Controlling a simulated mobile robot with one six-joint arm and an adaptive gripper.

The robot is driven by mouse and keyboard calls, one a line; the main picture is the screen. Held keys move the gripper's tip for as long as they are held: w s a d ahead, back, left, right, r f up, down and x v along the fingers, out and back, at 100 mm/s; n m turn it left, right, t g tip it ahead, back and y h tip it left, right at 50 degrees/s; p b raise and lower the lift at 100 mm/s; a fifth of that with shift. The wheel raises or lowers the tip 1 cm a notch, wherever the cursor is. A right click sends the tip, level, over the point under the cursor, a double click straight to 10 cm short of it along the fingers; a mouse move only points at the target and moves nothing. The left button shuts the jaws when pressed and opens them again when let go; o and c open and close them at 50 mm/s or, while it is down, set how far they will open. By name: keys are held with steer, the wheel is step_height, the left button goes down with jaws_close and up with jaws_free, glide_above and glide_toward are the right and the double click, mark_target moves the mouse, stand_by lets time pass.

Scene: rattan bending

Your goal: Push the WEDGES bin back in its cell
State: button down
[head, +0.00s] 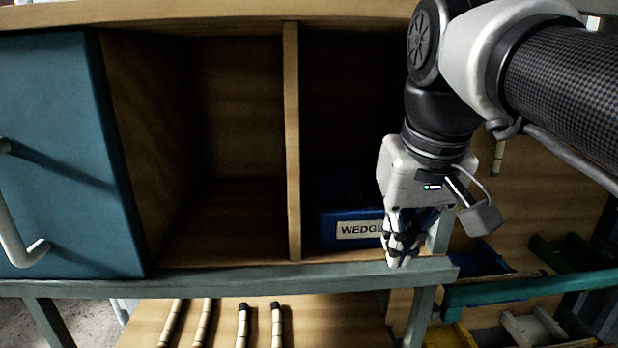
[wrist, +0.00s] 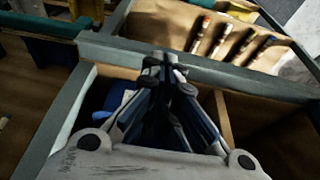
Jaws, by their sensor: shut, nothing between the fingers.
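The blue WEDGES bin (head: 328,232) sits low in the right-hand open cell of the wooden cabinet, its white label facing out. The label's right end and the bin's right part are hidden behind my gripper (head: 397,264). My gripper is shut and empty, pointing down in front of the bin near the cell's front edge. Whether it touches the bin, I cannot tell. In the wrist view the closed fingers (wrist: 158,62) fill the middle, and a bit of blue, likely the bin (wrist: 121,100), shows left of them.
A wooden divider (head: 292,150) separates the bin's cell from an empty cell (head: 235,120). A blue door (head: 65,150) with a pale handle stands at the left. A grey rail (head: 220,280) runs along the front. Several rods (head: 241,322) lie below; coloured bins stand at the lower right.

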steer(key=w+f, duration=0.4)
steer(key=f, duration=0.1)
steer(key=shift+f, duration=0.1)
steer(key=w, duration=0.1)
steer(key=w+p, duration=0.1)
steer(key=w, duration=0.2)
steer(key=shift+f, duration=0.3)
steer(key=shift+w, duration=0.15)
